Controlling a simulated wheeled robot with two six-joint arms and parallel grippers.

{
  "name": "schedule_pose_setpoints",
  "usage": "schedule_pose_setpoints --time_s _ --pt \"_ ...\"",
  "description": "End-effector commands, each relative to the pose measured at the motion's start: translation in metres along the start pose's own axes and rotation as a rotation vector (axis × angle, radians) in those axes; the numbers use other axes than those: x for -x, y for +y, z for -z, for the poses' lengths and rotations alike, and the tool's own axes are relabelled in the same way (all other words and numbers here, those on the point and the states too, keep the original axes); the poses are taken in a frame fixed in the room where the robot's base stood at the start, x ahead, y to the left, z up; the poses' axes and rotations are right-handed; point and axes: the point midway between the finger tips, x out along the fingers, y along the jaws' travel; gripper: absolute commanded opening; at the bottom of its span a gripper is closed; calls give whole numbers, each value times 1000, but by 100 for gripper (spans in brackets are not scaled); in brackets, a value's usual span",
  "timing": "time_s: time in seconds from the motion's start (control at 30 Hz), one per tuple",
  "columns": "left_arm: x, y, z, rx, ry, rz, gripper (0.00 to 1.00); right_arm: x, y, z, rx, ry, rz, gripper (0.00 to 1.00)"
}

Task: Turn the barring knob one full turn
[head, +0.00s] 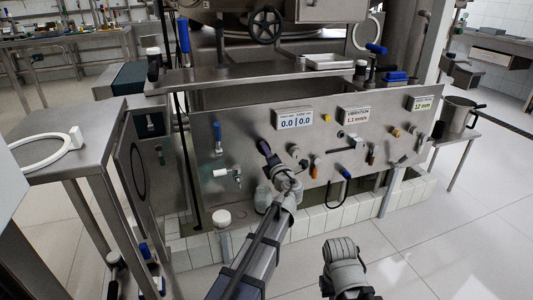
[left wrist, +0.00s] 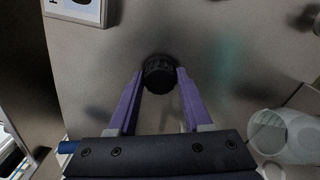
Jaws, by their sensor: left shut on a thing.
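The barring knob (left wrist: 159,74) is a round black knob with a ribbed rim on the steel panel. In the left wrist view the two purple fingers of my left gripper (left wrist: 158,88) stand on either side of it, shut on it. In the head view my left gripper (head: 264,147) reaches the panel below the 0.0 | 0.0 display (head: 294,119), and the knob is hidden behind it. My right arm shows at the bottom of the head view, but its gripper does not show.
The panel (head: 240,150) also carries a vibration display (head: 356,115), a 12 mm display (head: 423,103), and several handles and valves. A steel table with a white ring (head: 50,155) stands at the left. A steel pot (head: 456,113) stands at the right. The floor at the front right is clear.

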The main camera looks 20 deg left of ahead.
Motion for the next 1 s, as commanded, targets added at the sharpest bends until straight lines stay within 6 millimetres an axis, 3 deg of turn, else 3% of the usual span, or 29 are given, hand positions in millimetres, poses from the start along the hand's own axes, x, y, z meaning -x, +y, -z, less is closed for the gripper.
schedule_pose_setpoints --time_s 0.33,0.93,0.97,1.0 --pt "1 0 1 -139 2 2 0 0 0 0 0 0 0 0" --pt "1 0 1 -168 2 2 0 0 0 0 0 0 0 0" --pt "1 0 1 -168 2 1 53 0 0 0 0 0 0 0" --pt "1 0 1 -168 2 1 58 0 0 0 0 0 0 0"
